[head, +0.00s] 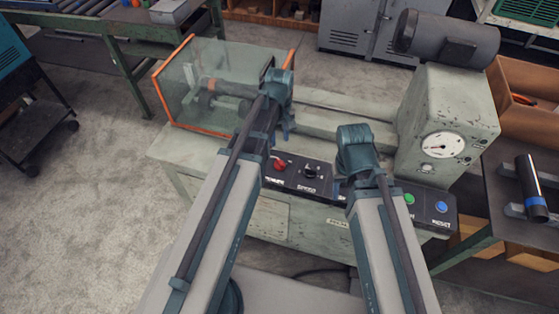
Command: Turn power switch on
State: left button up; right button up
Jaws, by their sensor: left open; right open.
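A dark control panel (294,182) runs along the front of the grey-green machine. It carries a black rotary switch (311,171), which looks like the power switch; its label is too small to read surely. A red button (280,165) is to its left. A green button (409,199) and a blue button (441,207) are to the right. My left gripper (286,133) is open and empty, above and behind the red button, apart from the switch. My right gripper (340,181) is open, mostly hidden by its wrist, right of the switch. My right arm covers part of the panel.
A clear guard box with orange edges (172,108) stands at the machine's left, with a pipe part (228,88) inside. The gauge housing (446,105) and motor (447,38) rise at the right. A black cylinder with a blue band (531,187) lies far right.

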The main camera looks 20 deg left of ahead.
aim_at(280, 161)
pick_arm(q)
notch_tip(280, 161, down, 12)
jog(key=b, duration=1.1)
jog(key=shift+f, duration=0.1)
grip_shut()
